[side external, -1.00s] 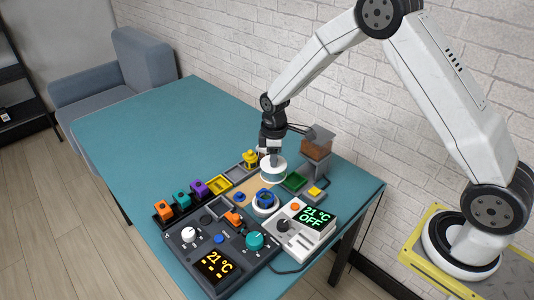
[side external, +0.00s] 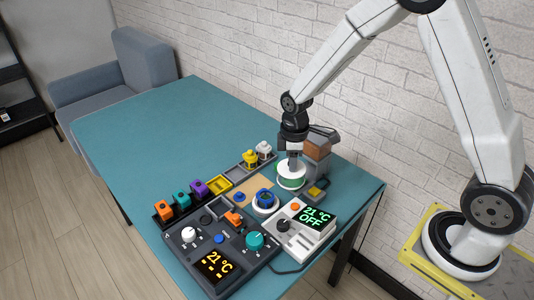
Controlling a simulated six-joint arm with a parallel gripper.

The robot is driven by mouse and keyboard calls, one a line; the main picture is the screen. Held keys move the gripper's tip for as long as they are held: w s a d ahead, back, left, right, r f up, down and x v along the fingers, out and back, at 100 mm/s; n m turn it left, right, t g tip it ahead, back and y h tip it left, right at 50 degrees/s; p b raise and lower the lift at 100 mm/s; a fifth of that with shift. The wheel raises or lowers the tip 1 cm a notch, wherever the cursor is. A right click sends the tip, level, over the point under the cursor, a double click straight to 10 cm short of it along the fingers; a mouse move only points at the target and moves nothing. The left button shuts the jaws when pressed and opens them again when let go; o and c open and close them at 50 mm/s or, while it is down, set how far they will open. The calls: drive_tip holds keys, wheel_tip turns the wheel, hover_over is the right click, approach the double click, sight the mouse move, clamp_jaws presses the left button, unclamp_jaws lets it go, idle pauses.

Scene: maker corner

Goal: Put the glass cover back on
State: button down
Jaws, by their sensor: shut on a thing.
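My gripper (side external: 293,158) is shut on the glass cover (side external: 291,171), a round, clear-sided piece with a white top. I cannot tell whether the cover touches the tray. A round white base with a blue ring-shaped part (side external: 265,198) stands uncovered in front and to the left of the cover, beside the tan board (side external: 252,187).
A brown-and-grey device (side external: 317,149) stands close behind the gripper on the right. Colored blocks (side external: 182,198) line the left. The table's far left is clear.

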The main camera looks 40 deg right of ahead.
drive_tip(key=shift+w, duration=0.1)
idle(0.3)
drive_tip(key=w+a+f+n, duration=0.1)
drive_tip(key=w+a+f, duration=0.2)
drive_tip(key=w+a, duration=0.1)
drive_tip(key=shift+w+a, duration=0.4)
drive_tip(key=shift+f, duration=0.15)
drive_tip(key=shift+f, duration=3)
drive_tip(key=shift+f, duration=0.2)
idle(0.4)
unclamp_jaws()
idle(0.5)
